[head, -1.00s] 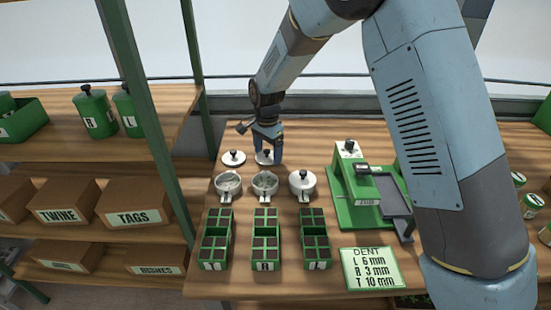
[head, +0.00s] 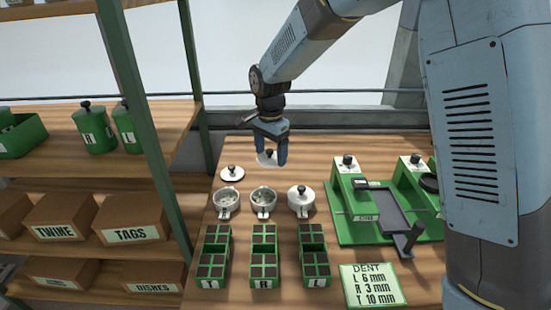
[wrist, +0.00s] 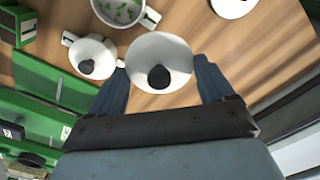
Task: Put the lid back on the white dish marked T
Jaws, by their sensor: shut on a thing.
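My gripper (head: 270,151) is shut on a white round lid (head: 263,160) with a black knob, held a little above the table behind the middle dish. The same lid (wrist: 165,48) shows between my two fingers in the wrist view. Three white dishes stand in a row: the left dish (head: 226,212) and the middle dish (head: 263,211) are open with bits inside, and the right dish (head: 301,208) has its lid on. A second lid (head: 224,174) lies on the table behind the left dish. I cannot read the marks on the dishes.
Green seed trays (head: 263,283) stand in front of the dishes. The green seeder (head: 352,238) stands to the right, with a DENT card (head: 374,285) in front. A shelf with boxes (head: 57,215) and its green post (head: 150,130) are at the left. Bare table lies around the loose lid.

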